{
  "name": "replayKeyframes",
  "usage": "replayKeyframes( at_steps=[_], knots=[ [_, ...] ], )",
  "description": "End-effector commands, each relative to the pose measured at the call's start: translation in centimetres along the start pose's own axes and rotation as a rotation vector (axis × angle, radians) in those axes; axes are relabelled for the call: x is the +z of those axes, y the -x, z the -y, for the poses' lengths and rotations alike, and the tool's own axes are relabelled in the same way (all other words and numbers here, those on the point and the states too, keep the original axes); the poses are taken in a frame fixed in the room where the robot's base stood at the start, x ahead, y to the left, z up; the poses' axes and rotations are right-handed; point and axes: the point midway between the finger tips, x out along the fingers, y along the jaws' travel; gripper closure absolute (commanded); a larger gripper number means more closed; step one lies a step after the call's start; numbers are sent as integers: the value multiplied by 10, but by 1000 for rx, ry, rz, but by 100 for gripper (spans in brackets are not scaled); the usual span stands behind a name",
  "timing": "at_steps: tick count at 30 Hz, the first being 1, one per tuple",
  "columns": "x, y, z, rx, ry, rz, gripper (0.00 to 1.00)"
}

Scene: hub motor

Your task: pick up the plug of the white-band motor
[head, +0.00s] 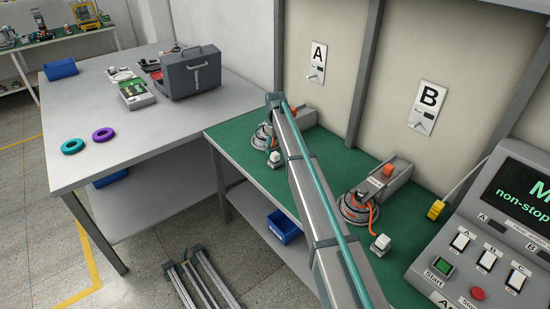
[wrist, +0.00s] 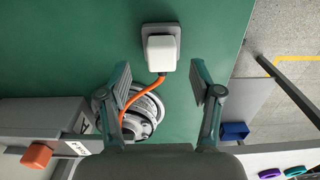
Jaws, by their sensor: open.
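A white plug (wrist: 160,48) sits on a small grey base on the green bench top in the wrist view. An orange cable runs from it to a round silver motor (wrist: 145,112), partly hidden behind my left finger. I cannot clearly tell its band colour. My gripper (wrist: 160,80) is open and empty, its fingers to either side, with the plug just beyond the fingertips. In the head view this plug (head: 274,159) and motor (head: 264,136) are at station A. A second motor (head: 356,206) and white plug (head: 381,243) are at station B. My arm hides the gripper there.
A control console (head: 490,225) and yellow connector (head: 436,209) are at right. The grey table (head: 150,130) at left holds a case (head: 190,75) and teal and purple rings. A blue bin (head: 284,230) sits below.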

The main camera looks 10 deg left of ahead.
Motion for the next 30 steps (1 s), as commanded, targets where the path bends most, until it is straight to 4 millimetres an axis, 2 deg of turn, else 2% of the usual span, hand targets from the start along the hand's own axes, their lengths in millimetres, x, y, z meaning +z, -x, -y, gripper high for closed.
replayKeyframes(
  at_steps=[12, 20, 30],
  knots=[
    [0, -45, 2, -1, 0, 2, 35],
    [0, -48, 2, 0, 0, 1, 37],
    [0, -48, 2, 0, 0, 1, 94]
  ],
)
